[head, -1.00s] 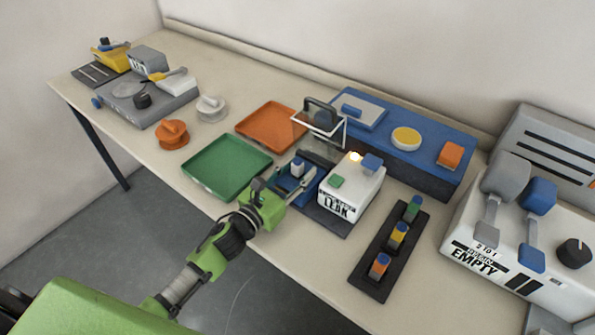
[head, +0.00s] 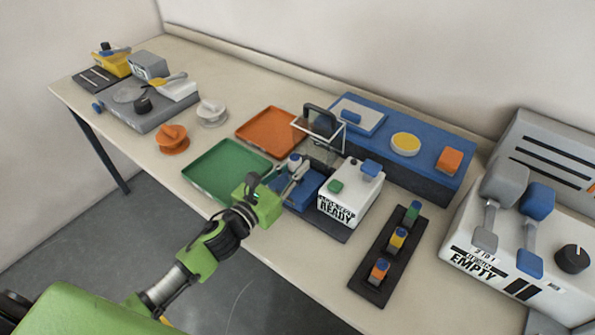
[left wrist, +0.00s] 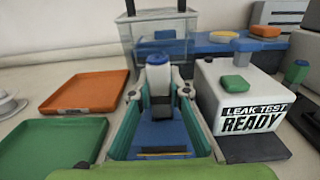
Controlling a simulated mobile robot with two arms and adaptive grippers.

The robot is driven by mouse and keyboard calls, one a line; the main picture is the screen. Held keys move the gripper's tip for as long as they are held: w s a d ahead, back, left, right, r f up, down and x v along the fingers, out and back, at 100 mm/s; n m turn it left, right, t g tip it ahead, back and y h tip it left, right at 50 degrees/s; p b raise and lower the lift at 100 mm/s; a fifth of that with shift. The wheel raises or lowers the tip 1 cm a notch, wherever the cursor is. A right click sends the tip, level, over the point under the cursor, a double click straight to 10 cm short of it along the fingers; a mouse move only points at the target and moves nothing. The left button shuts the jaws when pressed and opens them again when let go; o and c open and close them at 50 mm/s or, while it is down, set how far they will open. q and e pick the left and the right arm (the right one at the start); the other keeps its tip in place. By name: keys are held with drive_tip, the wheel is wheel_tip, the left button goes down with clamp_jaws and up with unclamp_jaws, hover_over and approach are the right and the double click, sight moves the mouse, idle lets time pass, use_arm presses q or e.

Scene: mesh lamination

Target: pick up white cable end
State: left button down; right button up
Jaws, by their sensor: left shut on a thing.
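My left gripper (head: 293,173) is at the blue fixture beside the leak test box. It is shut on a small white part with a blue cap (left wrist: 159,72), which stands upright between the fingers. The part's lower front looks dark. The blue fixture (head: 303,199) lies under the part; I cannot tell whether the part is clear of it. In the left wrist view the fingers (left wrist: 160,94) flank the part. I make out no white cable end. A white spool (head: 211,110) stands on the table, left of the orange tray. My right gripper is not in view.
The leak test box (head: 343,206) reads READY, close right of the gripper. A clear guard with a dark handle (head: 319,125) stands behind. Green (head: 205,166) and orange (head: 262,123) trays lie left. A dark rack of colored pieces (head: 385,262) is right.

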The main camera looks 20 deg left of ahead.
use_arm(q)
drive_tip(key=s+r, duration=0.3)
drive_tip(key=shift+a+r, duration=0.3)
drive_tip(key=shift+a, duration=0.05)
drive_tip(key=s+a+r+n+t+y+b, duration=0.1)
drive_tip(key=s+r+n+y, duration=0.3)
drive_tip(key=s, duration=0.6)
drive_tip(key=shift+s+r+y, duration=0.25)
drive_tip(key=shift+s+y, duration=0.15)
drive_tip(key=shift+y, duration=0.7)
drive_tip(key=shift+a, duration=0.1)
drive_tip(key=m+h, duration=0.1)
drive_tip(key=h, duration=0.1)
drive_tip(key=a+m+h, duration=0.1)
drive_tip(key=h, duration=0.1)
drive_tip(key=w+m+g+h, duration=0.1)
drive_tip(key=m+h, duration=0.1)
drive_tip(key=shift+a+r, duration=0.2)
drive_tip(key=shift+r, duration=0.1)
